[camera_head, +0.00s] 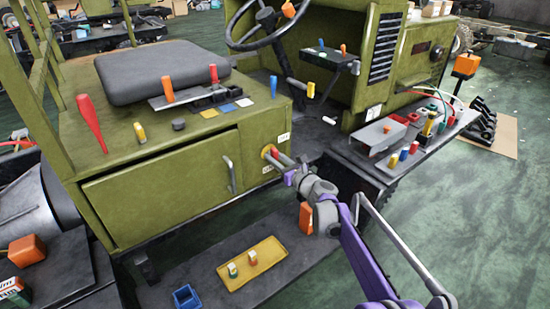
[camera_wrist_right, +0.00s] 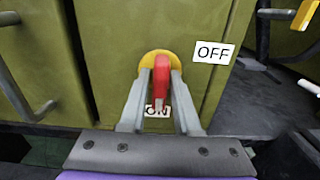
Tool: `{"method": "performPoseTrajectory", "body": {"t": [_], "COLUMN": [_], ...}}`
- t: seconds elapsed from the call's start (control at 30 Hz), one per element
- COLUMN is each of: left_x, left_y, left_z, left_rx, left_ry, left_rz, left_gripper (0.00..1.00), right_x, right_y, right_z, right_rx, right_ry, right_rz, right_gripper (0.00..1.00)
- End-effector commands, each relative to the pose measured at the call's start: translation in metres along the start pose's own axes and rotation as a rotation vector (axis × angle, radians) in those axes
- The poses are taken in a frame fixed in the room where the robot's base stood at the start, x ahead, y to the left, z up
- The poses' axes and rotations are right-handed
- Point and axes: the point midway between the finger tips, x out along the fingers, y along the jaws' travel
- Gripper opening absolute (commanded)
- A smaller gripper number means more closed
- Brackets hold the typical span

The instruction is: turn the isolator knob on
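The isolator knob (camera_head: 268,152) is a red handle on a round yellow base on the green side panel. In the right wrist view the red handle (camera_wrist_right: 161,80) runs downward from the yellow base, its lower end in front of the partly covered ON label (camera_wrist_right: 157,111). The OFF label (camera_wrist_right: 212,53) is at upper right of the base. My right gripper (camera_wrist_right: 162,85) has one finger on each side of the red handle and looks shut on it. In the head view my right gripper (camera_head: 280,161) reaches the panel from the right. My left gripper is not in view.
A door handle (camera_head: 229,175) sticks out left of the knob. A yellow tray (camera_head: 232,282) lies on the step below, beside a blue bin (camera_head: 186,298). A grey side shelf (camera_head: 375,137) with coloured parts stands to the right. Green floor (camera_head: 480,220) is open at right.

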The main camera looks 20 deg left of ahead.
Motion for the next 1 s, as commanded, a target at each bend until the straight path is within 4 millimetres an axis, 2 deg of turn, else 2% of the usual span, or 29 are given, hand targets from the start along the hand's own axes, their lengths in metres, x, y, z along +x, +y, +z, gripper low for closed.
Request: {"method": "performPoseTrajectory", "body": {"t": [0.03, 0.1, 0.47, 0.57, 0.9, 1.0], "left_x": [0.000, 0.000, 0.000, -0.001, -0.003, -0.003], "left_y": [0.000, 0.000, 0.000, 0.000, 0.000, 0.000], "left_z": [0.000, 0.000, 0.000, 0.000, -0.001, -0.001], "left_rx": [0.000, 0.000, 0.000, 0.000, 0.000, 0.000], "left_ry": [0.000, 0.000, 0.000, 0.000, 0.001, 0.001], "left_rz": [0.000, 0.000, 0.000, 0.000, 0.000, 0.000], "left_gripper": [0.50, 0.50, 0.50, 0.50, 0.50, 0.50], "right_x": [0.000, 0.000, -0.006, -0.020, -0.087, -0.099], "right_y": [0.000, 0.000, -0.001, -0.002, -0.001, 0.000], "right_z": [0.000, 0.000, 0.000, 0.001, 0.000, 0.000], "right_rx": [0.000, 0.000, -0.001, -0.002, 0.000, -0.001], "right_ry": [0.000, 0.000, 0.000, 0.001, 0.000, 0.000], "right_rz": [0.000, 0.000, -0.001, -0.003, -0.003, -0.001], "right_gripper": [0.42, 0.50, 0.50, 0.50, 0.50, 0.50]}}
